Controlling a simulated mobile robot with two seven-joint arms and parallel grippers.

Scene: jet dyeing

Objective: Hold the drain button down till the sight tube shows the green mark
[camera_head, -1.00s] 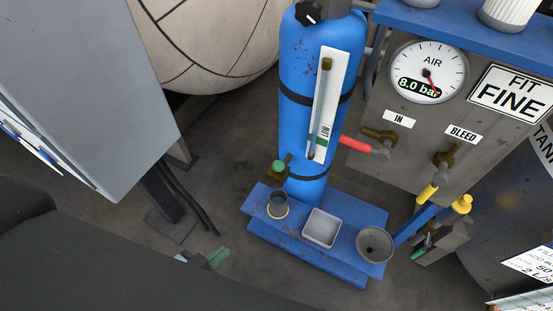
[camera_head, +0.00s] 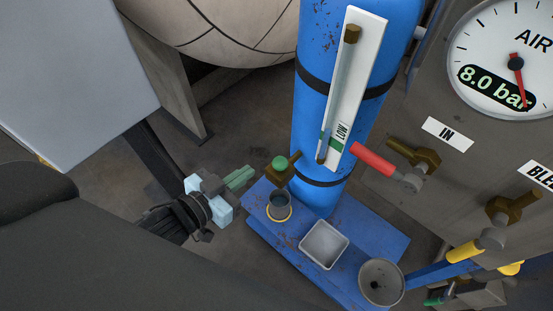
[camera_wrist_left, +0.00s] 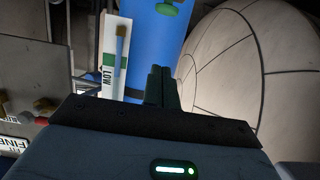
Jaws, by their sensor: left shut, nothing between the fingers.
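The green drain button (camera_head: 280,163) sits on a brass fitting low on the blue tank. The sight tube (camera_head: 342,90) runs up a white plate on the tank, with a green mark (camera_head: 334,144) near its lower end beside the word LOW. My right gripper is out of view.
A red-handled valve (camera_head: 375,160) sticks out right of the tube. A grey cabinet (camera_head: 75,80) stands at left.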

